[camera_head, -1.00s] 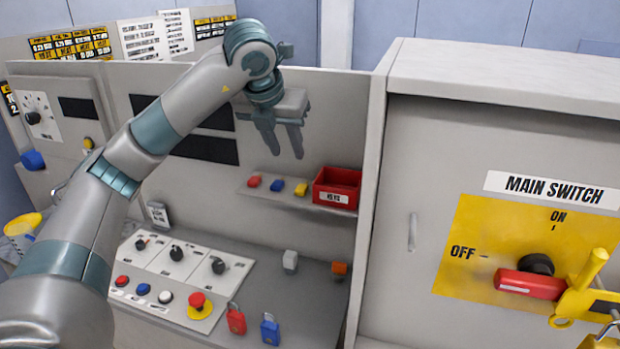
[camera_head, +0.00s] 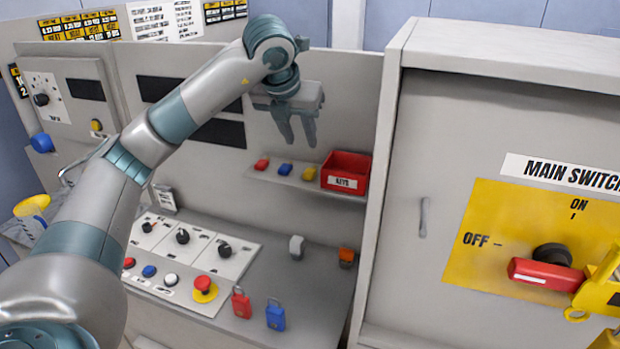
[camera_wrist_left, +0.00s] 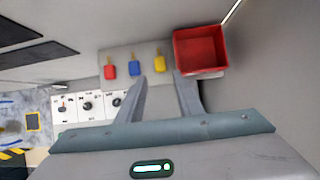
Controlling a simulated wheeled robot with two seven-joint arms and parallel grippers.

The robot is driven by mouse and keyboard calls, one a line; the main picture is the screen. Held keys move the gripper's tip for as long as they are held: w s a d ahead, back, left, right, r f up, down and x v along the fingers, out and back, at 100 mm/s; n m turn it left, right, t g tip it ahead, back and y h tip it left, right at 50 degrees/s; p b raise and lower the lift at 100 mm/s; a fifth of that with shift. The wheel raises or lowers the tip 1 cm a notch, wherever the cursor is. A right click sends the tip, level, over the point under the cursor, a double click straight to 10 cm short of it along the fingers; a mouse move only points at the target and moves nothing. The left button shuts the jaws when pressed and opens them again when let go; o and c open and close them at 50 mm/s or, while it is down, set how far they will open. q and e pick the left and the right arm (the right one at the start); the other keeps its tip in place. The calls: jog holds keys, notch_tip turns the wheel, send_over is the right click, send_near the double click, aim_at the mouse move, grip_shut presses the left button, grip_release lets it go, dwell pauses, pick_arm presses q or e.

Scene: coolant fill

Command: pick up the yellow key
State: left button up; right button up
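The yellow key (camera_head: 310,174) lies on a small grey shelf, at the right end of a row with a blue key (camera_head: 285,169) and a red key (camera_head: 262,164). In the left wrist view the yellow key (camera_wrist_left: 159,64) shows beyond my fingertips, between their lines. My left gripper (camera_head: 298,142) points down above the shelf, open and empty, with a gap between its fingers. It also shows in the left wrist view (camera_wrist_left: 166,80), apart from the keys. My right gripper is not in view.
A red bin labelled KEYS (camera_head: 345,172) stands on the shelf (camera_head: 292,182) just right of the yellow key. A tall cabinet side (camera_head: 383,150) rises right of it. Red (camera_head: 241,303) and blue (camera_head: 275,315) padlocks stand on the console below.

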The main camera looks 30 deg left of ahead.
pick_arm(q)
jog(key=b, duration=0.2)
send_near(311, 169)
jog(key=shift+x, duration=1.05)
jog(key=shift+f, duration=0.35)
jog(key=shift+b+x, duration=0.3)
jog(key=shift+x, duration=2.3)
jog(key=shift+w+r, duration=0.1)
jog(key=shift+r, duration=0.05)
jog(key=c, duration=0.8)
